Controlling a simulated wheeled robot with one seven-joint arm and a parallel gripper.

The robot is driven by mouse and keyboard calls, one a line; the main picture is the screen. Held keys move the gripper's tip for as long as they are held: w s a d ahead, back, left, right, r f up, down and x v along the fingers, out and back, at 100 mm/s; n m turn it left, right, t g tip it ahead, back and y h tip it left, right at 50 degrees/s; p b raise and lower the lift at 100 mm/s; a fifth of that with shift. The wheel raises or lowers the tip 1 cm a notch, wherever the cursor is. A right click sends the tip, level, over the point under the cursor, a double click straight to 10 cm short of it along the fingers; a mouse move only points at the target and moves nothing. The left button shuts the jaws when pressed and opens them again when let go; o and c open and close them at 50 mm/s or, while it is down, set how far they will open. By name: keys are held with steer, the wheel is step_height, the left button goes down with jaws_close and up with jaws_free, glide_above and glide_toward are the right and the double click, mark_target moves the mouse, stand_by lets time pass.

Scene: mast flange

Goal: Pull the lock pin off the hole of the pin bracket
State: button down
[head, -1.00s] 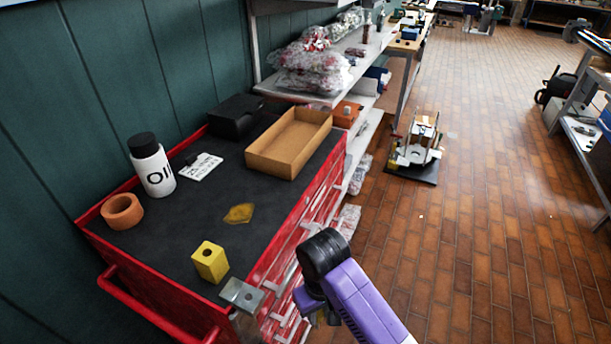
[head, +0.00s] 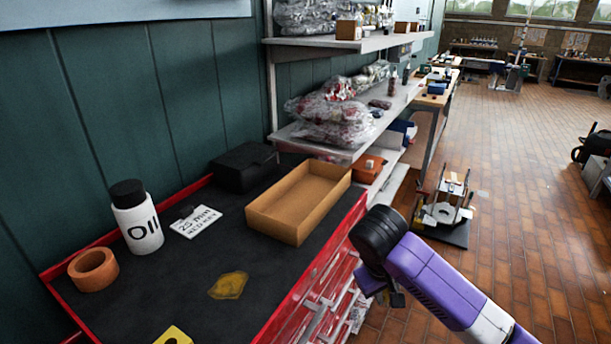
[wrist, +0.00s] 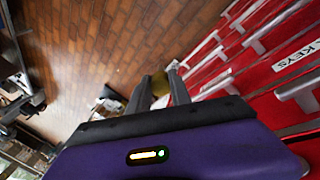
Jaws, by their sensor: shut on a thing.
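In the wrist view my gripper (wrist: 160,80) has both fingers on either side of a small olive-yellow rounded piece (wrist: 159,85). It looks like the lock pin, but most of it is hidden between the fingers. A small pale grey piece (wrist: 173,66) shows just beyond the right fingertip; I cannot tell whether it is the pin bracket or whether it touches the pin. In the head view my purple and black arm crosses in front of the red cabinet's right side, and the fingers are hidden. The grey plate with a hole at the cabinet's front corner is out of the head view.
The red cabinet's black top (head: 165,275) holds an orange ring (head: 93,270), an oil bottle (head: 137,217), a label card (head: 196,222), a cardboard tray (head: 298,202), and a yellow block (head: 173,336) cut by the frame edge. Drawer handles (wrist: 262,40) jut out beside my gripper.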

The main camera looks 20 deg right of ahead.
steer(key=w+d+r+n+t+h+b, duration=0.1)
steer(key=w+d+r+n+t+b, duration=0.2)
steer(key=d+r, duration=0.6)
step_height(320, 180, up, 13)
steer(key=s+n+t+b, duration=0.2)
steer(key=n+t+b, duration=0.1)
steer(key=n+t, duration=0.2)
steer(key=shift+s+a+n+t+y, duration=0.2)
steer(key=shift+n+t+y, duration=0.15)
steer(key=shift+n, duration=0.25)
